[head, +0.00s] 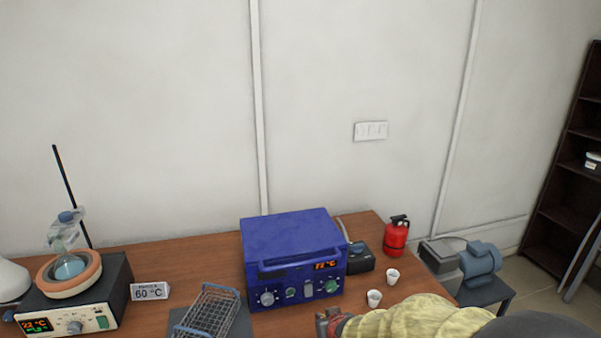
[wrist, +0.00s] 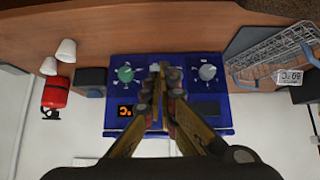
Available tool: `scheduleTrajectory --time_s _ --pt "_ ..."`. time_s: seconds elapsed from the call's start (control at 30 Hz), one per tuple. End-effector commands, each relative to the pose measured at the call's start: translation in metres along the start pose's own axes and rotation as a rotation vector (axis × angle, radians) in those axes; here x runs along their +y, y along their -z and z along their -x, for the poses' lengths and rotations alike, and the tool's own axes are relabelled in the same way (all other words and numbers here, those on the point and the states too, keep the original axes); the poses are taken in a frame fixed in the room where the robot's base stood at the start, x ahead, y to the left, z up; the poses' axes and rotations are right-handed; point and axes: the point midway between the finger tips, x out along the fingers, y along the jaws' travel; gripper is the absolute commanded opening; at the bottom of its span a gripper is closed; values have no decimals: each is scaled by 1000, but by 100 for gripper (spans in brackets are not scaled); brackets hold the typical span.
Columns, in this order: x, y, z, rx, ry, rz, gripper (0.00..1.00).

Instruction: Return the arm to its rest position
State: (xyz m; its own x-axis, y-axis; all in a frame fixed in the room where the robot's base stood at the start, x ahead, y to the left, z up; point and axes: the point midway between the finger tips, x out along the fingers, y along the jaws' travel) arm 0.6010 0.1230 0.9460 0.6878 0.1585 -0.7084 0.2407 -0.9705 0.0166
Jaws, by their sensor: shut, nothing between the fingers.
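My gripper (wrist: 160,78) is shut and empty in the wrist view, its fingers together in front of the blue furnace (wrist: 217,112). In the head view my arm reaches in from the lower right, with the gripper (head: 329,322) at the bottom edge, partly cut off. The blue furnace (head: 290,235) stands on the wooden table behind and left of it, its display and knobs facing me. The wrist view is upside down. I cannot tell the exact gap between the fingertips and the furnace front.
Two white cups (head: 393,276) (head: 374,298) stand close to my arm. A red extinguisher (head: 396,236) is behind them. A wire basket (head: 211,309) and a 60 °C sign (head: 149,292) are left of the furnace. A heater with a flask (head: 69,266) is far left. A blue motor pump (head: 480,259) is at right.

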Motion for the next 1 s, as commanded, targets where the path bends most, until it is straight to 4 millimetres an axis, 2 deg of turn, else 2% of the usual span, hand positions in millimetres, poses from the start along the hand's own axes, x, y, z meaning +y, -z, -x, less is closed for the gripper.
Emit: scheduleTrajectory --time_s 0.03,0.1,0.17,0.2,0.27,0.4,0.5,0.6,0.7,0.8,1.0 --pt "1 -25 10 -92 -5 -2 0" --pt "5 -50 36 -205 -15 -7 0" --pt "10 -65 66 -288 -25 -16 0" --pt "14 -74 88 -337 -31 -25 0" --pt "19 -85 126 -403 -40 -42 0" --pt "28 -107 220 -504 -57 -92 0" --pt "31 -118 278 -521 -67 -129 0" --pt "34 -119 320 -480 -81 -160 0" --pt "39 -108 346 -392 -101 -181 0" --pt "44 -96 362 -324 -118 -194 0" --pt "48 -91 370 -292 -130 -203 0"
